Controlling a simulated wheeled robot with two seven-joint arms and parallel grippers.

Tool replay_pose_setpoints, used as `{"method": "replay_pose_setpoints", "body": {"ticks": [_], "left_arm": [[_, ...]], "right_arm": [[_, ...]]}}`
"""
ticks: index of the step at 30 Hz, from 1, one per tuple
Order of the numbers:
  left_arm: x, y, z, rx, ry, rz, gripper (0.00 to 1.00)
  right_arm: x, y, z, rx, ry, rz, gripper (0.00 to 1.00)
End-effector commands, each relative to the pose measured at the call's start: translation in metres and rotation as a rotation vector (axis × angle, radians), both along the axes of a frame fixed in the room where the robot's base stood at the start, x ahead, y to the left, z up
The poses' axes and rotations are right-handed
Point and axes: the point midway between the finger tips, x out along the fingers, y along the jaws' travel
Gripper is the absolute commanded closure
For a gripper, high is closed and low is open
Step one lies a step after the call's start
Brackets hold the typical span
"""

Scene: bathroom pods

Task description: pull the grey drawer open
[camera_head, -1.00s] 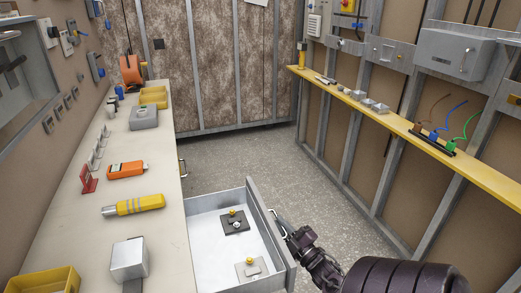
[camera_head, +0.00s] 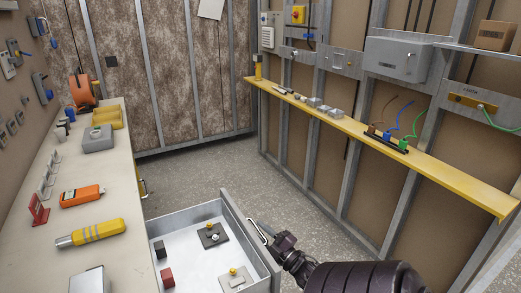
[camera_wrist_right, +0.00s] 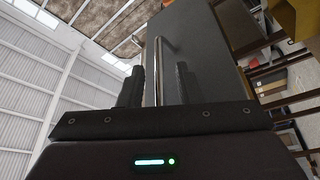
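The grey drawer (camera_head: 248,240) stands well out from under the workbench in the head view, its light inside showing. Its bar handle (camera_head: 257,231) is on the right side of its front. My right gripper (camera_head: 270,240) is at the handle. In the right wrist view, the handle (camera_wrist_right: 157,70) stands between the two fingers of my right gripper (camera_wrist_right: 160,88), with gaps beside it, so the fingers look open around the bar. My left gripper is not in view.
The drawer holds a dark plate with a yellow knob (camera_head: 212,236), a grey one (camera_head: 235,281), a black block (camera_head: 160,250) and a red block (camera_head: 167,277). Tools lie on the workbench (camera_head: 110,180). A yellow shelf (camera_head: 350,132) runs along the right wall. Floor between is clear.

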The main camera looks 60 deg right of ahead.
Motion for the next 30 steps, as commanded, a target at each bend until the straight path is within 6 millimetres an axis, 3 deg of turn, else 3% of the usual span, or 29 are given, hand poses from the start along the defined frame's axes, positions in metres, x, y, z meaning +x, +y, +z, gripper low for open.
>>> {"method": "replay_pose_setpoints", "body": {"ticks": [8, 21, 30], "left_arm": [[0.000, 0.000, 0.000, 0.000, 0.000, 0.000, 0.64], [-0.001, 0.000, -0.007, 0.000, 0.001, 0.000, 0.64], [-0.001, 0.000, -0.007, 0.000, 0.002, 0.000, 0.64]], "right_arm": [[-0.001, 0.001, -0.001, 0.001, -0.001, 0.001, 0.69], [-0.063, 0.014, -0.015, 0.001, 0.001, 0.000, 0.69], [-0.075, 0.017, -0.016, 0.000, -0.002, 0.001, 0.69]]}}
